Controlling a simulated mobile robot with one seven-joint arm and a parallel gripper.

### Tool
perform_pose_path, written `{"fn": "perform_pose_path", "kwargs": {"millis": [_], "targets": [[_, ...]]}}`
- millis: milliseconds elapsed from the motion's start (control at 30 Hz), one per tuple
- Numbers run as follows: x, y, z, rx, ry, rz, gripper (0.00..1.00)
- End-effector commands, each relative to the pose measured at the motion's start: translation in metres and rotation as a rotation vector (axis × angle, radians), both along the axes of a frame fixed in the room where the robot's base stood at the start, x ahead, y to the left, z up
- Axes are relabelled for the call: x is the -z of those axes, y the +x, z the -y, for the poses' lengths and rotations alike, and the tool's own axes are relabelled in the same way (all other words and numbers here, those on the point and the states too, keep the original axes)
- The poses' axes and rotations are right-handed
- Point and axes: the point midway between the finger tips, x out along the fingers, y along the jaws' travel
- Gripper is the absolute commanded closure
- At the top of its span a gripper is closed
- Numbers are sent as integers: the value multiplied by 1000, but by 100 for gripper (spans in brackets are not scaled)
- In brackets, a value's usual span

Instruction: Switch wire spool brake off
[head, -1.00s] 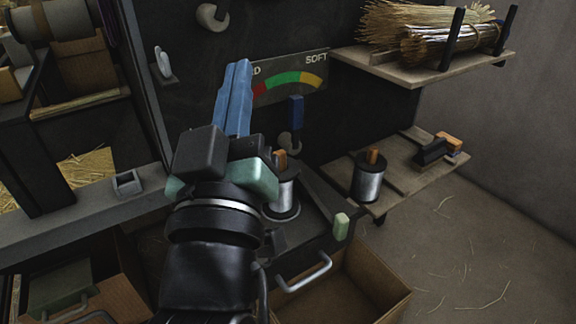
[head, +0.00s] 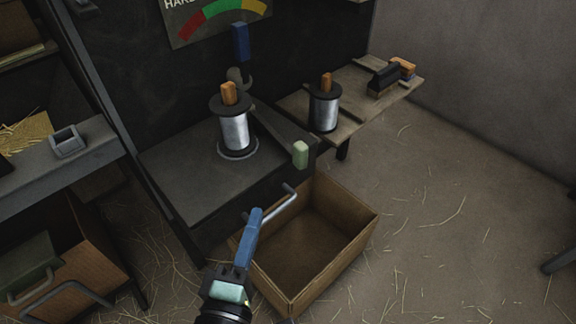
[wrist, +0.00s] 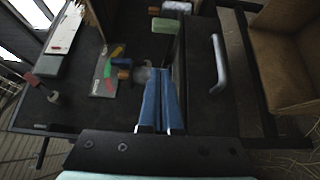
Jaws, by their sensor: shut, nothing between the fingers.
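The wire spool (head: 235,132), silver wire between black flanges, stands upright on the dark bench top with an orange peg in its top. A dark lever (head: 272,128) runs beside it and ends in a pale green grip (head: 300,154) at the bench's front right edge. A pale green block, probably that grip, shows in the wrist view (wrist: 166,25). My gripper (head: 256,212) has its blue fingers shut and empty. In the head view it appears below and left of the grip, by the open drawer's handle. The fingers also show in the wrist view (wrist: 172,72), apart from the green block.
A second spool (head: 324,108) and a brush (head: 384,80) sit on the side shelf (head: 358,105). A gauge (head: 215,22) and blue handle (head: 240,42) are above. Floor at right is mostly clear.

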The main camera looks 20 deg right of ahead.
Motion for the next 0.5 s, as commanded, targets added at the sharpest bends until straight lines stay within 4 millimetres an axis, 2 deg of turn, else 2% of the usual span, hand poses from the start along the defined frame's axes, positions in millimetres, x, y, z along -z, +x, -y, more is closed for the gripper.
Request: {"fn": "perform_pose_path", "kwargs": {"millis": [167, 500], "targets": [[0, 17, 13, 5, 0, 4, 100], [0, 75, 52, 4, 2, 5, 100]]}}
